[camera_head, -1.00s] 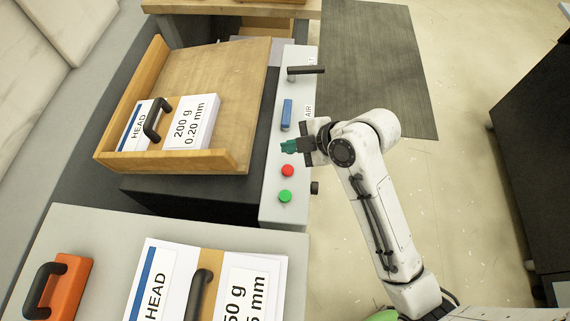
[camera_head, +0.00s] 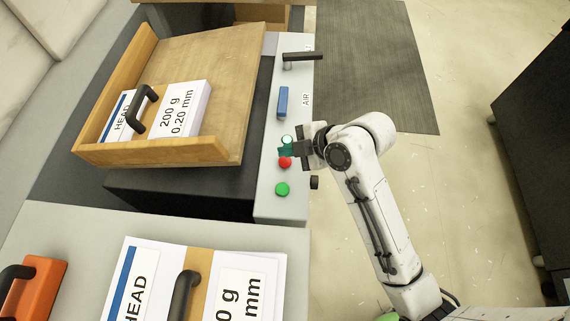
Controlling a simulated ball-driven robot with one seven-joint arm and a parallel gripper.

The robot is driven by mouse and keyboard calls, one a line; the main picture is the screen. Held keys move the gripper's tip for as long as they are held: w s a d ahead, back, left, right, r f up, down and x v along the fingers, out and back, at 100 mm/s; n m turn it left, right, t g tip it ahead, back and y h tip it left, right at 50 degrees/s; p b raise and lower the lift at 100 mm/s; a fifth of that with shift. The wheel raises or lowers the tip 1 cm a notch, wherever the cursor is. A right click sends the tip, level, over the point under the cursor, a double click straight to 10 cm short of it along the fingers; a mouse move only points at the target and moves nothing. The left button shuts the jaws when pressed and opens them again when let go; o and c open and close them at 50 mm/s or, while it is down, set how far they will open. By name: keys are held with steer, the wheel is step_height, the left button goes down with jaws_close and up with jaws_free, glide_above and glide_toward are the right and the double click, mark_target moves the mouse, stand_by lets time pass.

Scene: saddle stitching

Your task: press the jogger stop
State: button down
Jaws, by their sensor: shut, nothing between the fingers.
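The jogger's control panel (camera_head: 265,207) is a pale grey strip beside the tilted wooden tray (camera_head: 225,120). A red button (camera_head: 285,162), which looks like the stop, sits on it, with a green button (camera_head: 282,189) below. My gripper (camera_head: 287,146) comes in from the right with its teal fingers shut and empty. The fingertips overlap the panel just above the red button in the picture. They are very close to the button; whether they touch it I cannot tell. The red button stays mostly visible.
A blue switch (camera_head: 283,103) and a black lever (camera_head: 301,56) are farther up the panel. A black knob (camera_head: 314,182) sticks out at its right edge. The tray holds a labelled paper stack (camera_head: 186,107) and a black handle (camera_head: 142,112). Open floor lies right.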

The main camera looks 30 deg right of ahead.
mark_target(279, 159)
steer(key=shift+f, duration=0.8)
steer(key=shift+f+b, duration=0.1)
steer(key=shift+b, duration=0.2)
stand_by(1.1)
steer(key=shift+f, duration=0.3)
steer(key=shift+f+b, duration=0.35)
steer(key=shift+f, duration=0.2)
stand_by(0.7)
steer(key=shift+r, duration=0.1)
steer(key=shift+r+p, duration=0.9)
steer(key=shift+p, duration=0.05)
step_height(279, 159, up, 5)
steer(key=p, duration=0.5)
